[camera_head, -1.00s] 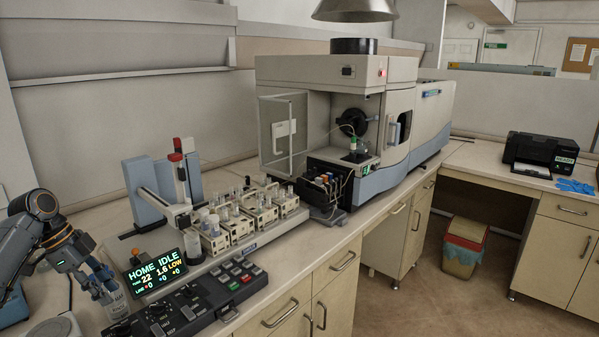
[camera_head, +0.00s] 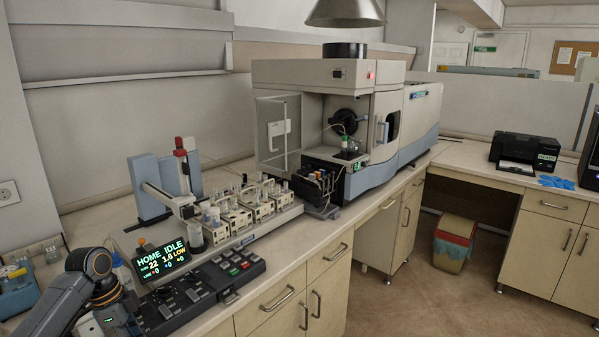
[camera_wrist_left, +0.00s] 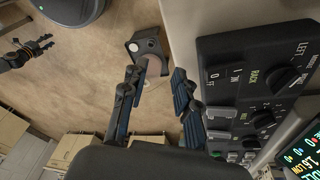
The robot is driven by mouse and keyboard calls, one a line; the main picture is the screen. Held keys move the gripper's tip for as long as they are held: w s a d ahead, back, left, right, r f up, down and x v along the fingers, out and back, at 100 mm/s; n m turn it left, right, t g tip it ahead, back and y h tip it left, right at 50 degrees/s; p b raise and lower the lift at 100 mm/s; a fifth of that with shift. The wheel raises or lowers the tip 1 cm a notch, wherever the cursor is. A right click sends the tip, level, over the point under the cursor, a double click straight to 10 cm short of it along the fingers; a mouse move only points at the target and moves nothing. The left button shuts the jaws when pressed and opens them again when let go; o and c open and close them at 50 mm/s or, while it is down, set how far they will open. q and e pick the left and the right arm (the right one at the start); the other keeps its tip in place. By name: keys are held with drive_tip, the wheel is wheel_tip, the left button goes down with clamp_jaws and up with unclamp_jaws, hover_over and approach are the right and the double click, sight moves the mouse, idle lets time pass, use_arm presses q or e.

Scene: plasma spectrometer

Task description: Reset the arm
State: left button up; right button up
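My left arm reaches in at the lower left of the head view, its wrist (camera_head: 108,292) beside the control panel; its fingers are not clear there. In the left wrist view my left gripper (camera_wrist_left: 158,76) is open and empty, beside the panel (camera_wrist_left: 222,75) and over its edge. The right gripper (camera_wrist_left: 35,48) shows small at the upper left of that view, fingers apart, nothing seen in it. The autosampler (camera_head: 154,188) has a blue column, a grey arm (camera_head: 172,202) and a red-topped post (camera_head: 184,160). Its display (camera_head: 162,258) reads HOME IDLE.
Vial racks (camera_head: 233,220) stand in front of the autosampler. The control panel (camera_head: 205,290) has knobs and coloured buttons. A bottle (camera_head: 121,270) is behind my left wrist. The large spectrometer (camera_head: 300,85) stands further right. Floor is open beyond the bench edge.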

use_arm(q)
drive_tip(key=s+d+f+n+y, duration=0.1)
drive_tip(key=s+d+f+n, duration=0.2)
drive_tip(key=s+d+f, duration=1.1)
drive_tip(key=s+d+r+n+t+y, duration=0.1)
drive_tip(key=s+r+n+t, duration=0.1)
drive_tip(key=s+n, duration=0.5)
drive_tip(key=s+d+r+n+t, duration=0.1)
drive_tip(key=s+r+n+t, duration=0.15)
drive_tip(key=s, duration=0.75)
wheel_tip(320, 180, down, 27)
drive_tip(key=s+g, duration=0.2)
drive_tip(key=s+a+f+g, duration=0.1)
drive_tip(key=s+a+f, duration=0.2)
drive_tip(key=s+f, duration=1.2)
drive_tip(key=shift+s+a+f+y, duration=0.2)
drive_tip(key=shift+s+f+y, duration=0.15)
drive_tip(key=shift+s, duration=0.2)
use_arm(e)
drive_tip(key=shift+s, duration=0.6)
use_arm(q)
drive_tip(key=shift+g, duration=0.25)
